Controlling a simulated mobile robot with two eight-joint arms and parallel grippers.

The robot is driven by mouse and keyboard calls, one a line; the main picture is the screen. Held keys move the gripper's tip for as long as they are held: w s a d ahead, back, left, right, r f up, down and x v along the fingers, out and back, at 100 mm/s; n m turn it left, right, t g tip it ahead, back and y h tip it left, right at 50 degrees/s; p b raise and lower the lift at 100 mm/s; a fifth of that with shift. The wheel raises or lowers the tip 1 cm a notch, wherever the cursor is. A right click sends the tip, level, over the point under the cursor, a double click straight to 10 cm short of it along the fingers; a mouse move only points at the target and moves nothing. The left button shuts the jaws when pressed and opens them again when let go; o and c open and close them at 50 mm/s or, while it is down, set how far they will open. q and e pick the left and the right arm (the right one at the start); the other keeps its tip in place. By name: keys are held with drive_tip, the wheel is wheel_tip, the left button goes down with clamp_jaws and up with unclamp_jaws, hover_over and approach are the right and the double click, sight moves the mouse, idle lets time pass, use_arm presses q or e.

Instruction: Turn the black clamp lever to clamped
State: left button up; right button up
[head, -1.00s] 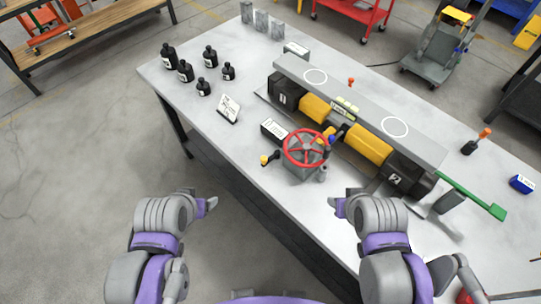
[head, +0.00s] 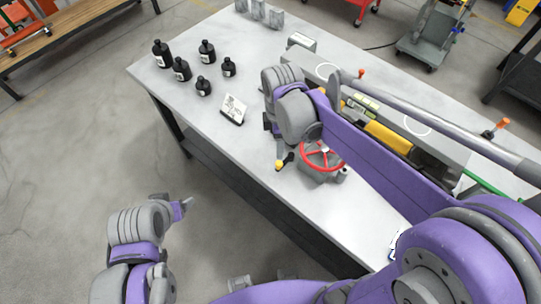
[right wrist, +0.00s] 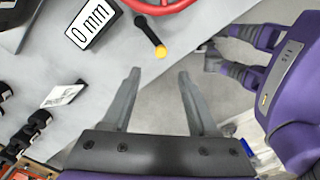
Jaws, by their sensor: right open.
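The black lever (right wrist: 150,30) with a yellow ball knob stands beside the red handwheel (head: 322,157); the lever also shows in the head view (head: 286,161). I cannot read a clamped mark on it. My right gripper (right wrist: 157,72) is open and empty. In the right wrist view the lever's knob lies just beyond the gap between its fingertips, apart from them. In the head view my right arm covers much of the jack assembly. My left gripper (head: 186,205) is away from the table at lower left, and its finger opening is unclear.
Several black bottles (head: 182,70) and a small white sign (head: 233,109) stand on the grey table (head: 195,35). A grey beam with white rings lies behind. The table's front edge is close.

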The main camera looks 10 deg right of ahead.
sight(279, 163)
wheel_tip(279, 163, down, 10)
drive_tip(key=shift+s+d+f+b, duration=0.1)
drive_tip(key=shift+s+d+b, duration=0.05)
drive_tip(key=shift+b, duration=0.25)
drive_tip(key=shift+c, duration=0.2)
clamp_jaws()
idle(1.2)
